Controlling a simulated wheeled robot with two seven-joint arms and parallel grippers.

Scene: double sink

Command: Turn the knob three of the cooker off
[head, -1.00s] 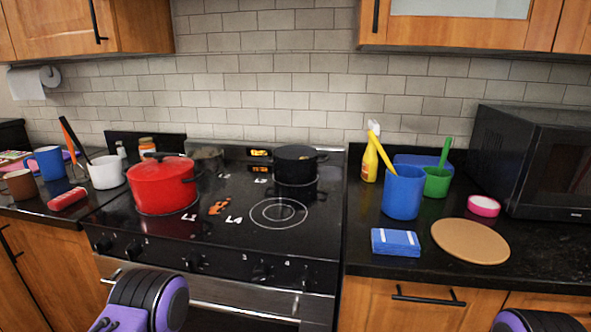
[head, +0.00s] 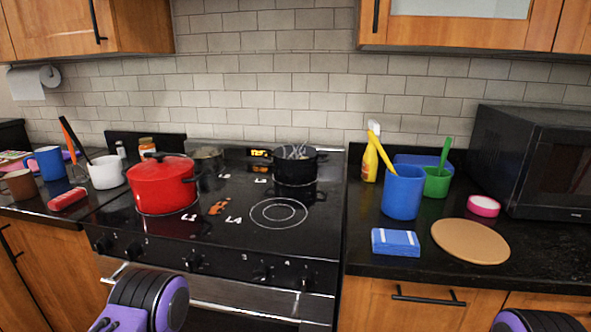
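The black cooker (head: 225,240) stands at the centre left with a row of knobs along its front panel. A knob (head: 260,272) sits near a small printed 3, and another knob (head: 303,282) sits right of it near a 4. The marks are small and the knobs' exact angles cannot be told. A black pot (head: 296,168) on the back right burner shows whitish wisps above it. A red lidded pot (head: 163,186) stands on the left burner. Only purple and black links of my arms show at the bottom edge; neither gripper is in view.
The front right burner (head: 278,213) is bare. An oven handle (head: 215,307) runs below the knobs. On the right counter are a blue cup (head: 403,193), blue sponges (head: 396,242), a round board (head: 470,241) and a microwave (head: 530,160).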

